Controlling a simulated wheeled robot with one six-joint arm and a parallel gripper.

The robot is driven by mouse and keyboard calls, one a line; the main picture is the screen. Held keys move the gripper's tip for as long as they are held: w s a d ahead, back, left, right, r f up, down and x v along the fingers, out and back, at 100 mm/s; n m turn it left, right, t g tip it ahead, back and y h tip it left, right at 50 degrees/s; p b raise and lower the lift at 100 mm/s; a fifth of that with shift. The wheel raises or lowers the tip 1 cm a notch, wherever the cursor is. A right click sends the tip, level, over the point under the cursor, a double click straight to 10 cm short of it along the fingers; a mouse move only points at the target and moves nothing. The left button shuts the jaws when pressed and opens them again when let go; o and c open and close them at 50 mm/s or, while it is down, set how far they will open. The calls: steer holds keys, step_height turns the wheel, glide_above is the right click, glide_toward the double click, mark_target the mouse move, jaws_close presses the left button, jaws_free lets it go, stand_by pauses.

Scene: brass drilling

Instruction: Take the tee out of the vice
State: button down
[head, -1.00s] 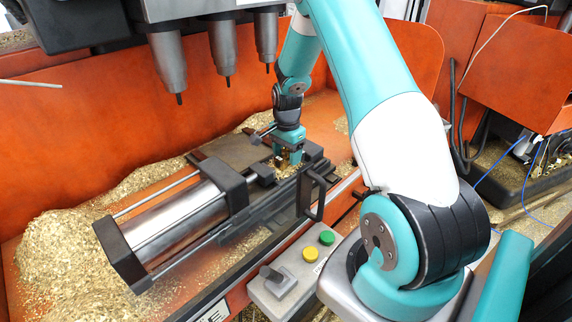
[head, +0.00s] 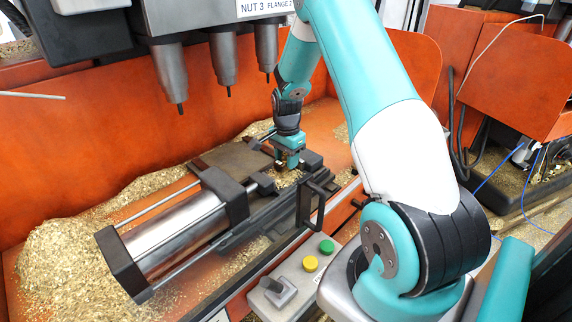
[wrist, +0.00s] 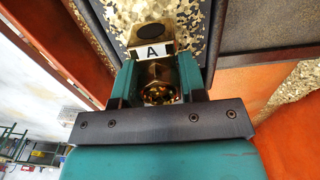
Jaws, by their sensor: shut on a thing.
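The brass tee (wrist: 160,92) shows in the wrist view between the two green fingers of my gripper (wrist: 160,80), with its round open end towards the camera. My gripper is shut on it. In the head view my gripper (head: 287,163) points down at the far end of the vice (head: 263,184), close above the jaw area. The tee is mostly hidden there by the fingers. A block with a white label "A" (wrist: 152,51) lies just beyond the fingertips in the wrist view. I cannot tell whether the tee still touches the vice.
Drill spindles (head: 226,62) hang to the left of my arm. A black handle (head: 311,203) stands in front of the vice. A button box (head: 297,280) sits nearer. Brass chips (head: 70,262) lie around the vice, and an orange guard (head: 75,140) stands behind.

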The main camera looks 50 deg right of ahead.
steer(key=shift+r+p, duration=1.6)
steer(key=shift+r, duration=1.05)
steer(key=shift+s+f, duration=0.1)
